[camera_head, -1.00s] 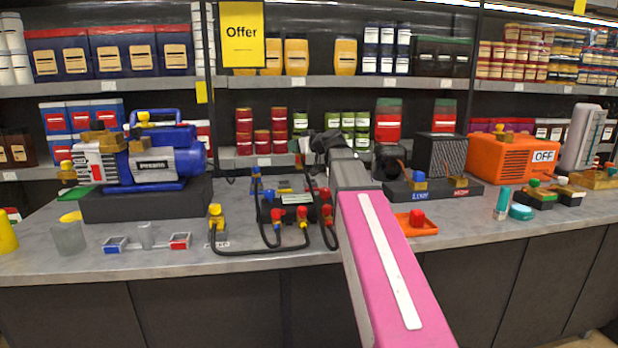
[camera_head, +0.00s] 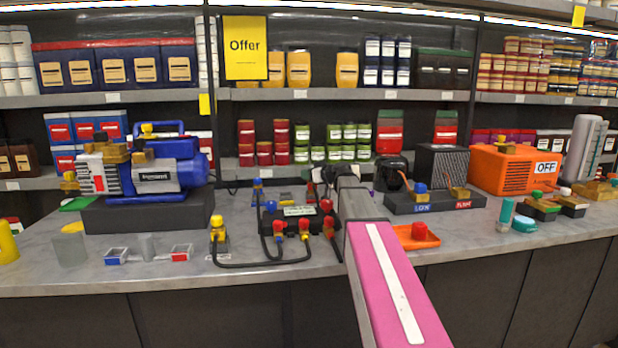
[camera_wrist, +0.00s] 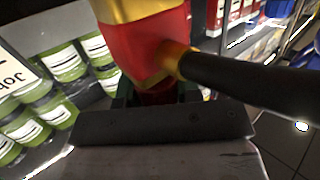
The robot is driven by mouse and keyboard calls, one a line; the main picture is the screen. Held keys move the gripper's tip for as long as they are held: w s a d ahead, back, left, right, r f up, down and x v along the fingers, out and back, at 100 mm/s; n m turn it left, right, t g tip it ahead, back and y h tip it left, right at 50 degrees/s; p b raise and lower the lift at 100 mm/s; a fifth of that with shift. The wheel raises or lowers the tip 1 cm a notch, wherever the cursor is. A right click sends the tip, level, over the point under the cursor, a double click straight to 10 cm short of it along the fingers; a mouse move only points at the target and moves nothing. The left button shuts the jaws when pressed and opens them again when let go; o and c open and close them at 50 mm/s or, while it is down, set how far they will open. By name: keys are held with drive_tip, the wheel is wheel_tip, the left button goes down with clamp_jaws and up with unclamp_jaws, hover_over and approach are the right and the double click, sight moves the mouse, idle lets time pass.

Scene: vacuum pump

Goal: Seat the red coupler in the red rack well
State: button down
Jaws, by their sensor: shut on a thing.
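My gripper (camera_wrist: 155,96) is shut on a red coupler (camera_wrist: 142,48) in the wrist view. The coupler has gold-coloured ends, and a black hose leaves its side toward the right. In the head view the rack stands on the counter at the left front, with a blue-marked well (camera_head: 116,256) and the red-marked rack well (camera_head: 181,252) either side of a grey post. My gripper is well to the right of the rack, behind the black manifold.
The black manifold (camera_head: 298,211) carries red-capped fittings and black hoses. The blue vacuum pump (camera_head: 155,172) sits on a dark block behind the rack. An orange tray (camera_head: 415,237) lies right of my arm.

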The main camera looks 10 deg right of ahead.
drive_tip(key=shift+f, duration=0.45)
drive_tip(key=shift+f, duration=0.1)
drive_tip(key=c, duration=0.8)
unclamp_jaws()
drive_tip(key=v, duration=1.2)
drive_tip(key=shift+s, duration=0.1)
